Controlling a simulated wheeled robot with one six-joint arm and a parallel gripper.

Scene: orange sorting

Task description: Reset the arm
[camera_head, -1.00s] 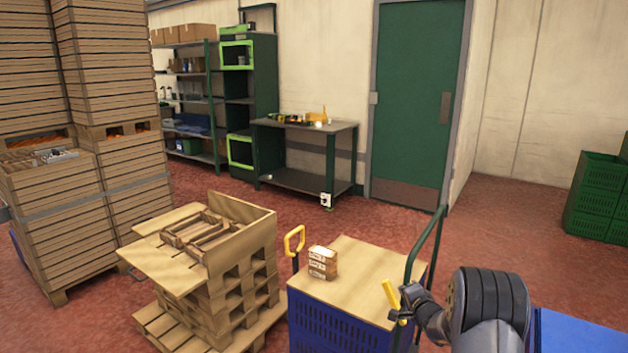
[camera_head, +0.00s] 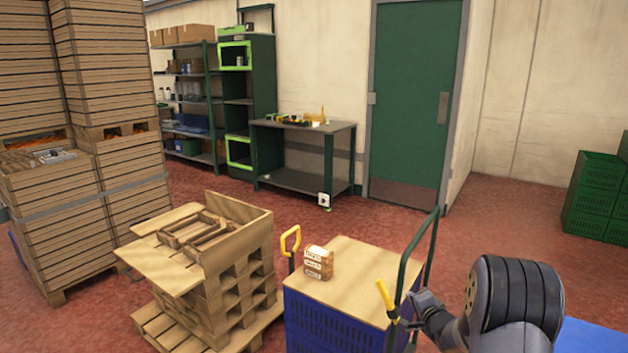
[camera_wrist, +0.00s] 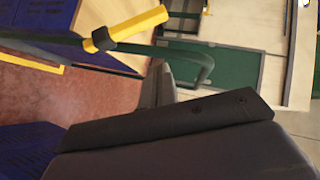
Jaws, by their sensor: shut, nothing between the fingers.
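My arm reaches in from the lower right of the head view, and its dark wrist and forearm (camera_head: 515,300) are large there. My gripper (camera_head: 416,297) is small and dark, beside the cart's green handle frame and yellow grip (camera_head: 386,296). In the wrist view my gripper (camera_wrist: 160,78) points up the picture with its fingers together and nothing seen between them. The yellow grip (camera_wrist: 125,28) and green bar (camera_wrist: 190,55) show just beyond the fingers. I cannot tell whether they touch.
A blue crate cart with a wooden top (camera_head: 350,270) carries a small stack of boxes (camera_head: 318,263). Wooden crates on a pallet (camera_head: 225,290) stand left of it, with tall crate stacks (camera_head: 100,130) behind. Green crates (camera_head: 600,195) stand at right. Red floor (camera_head: 500,210) is open before the door.

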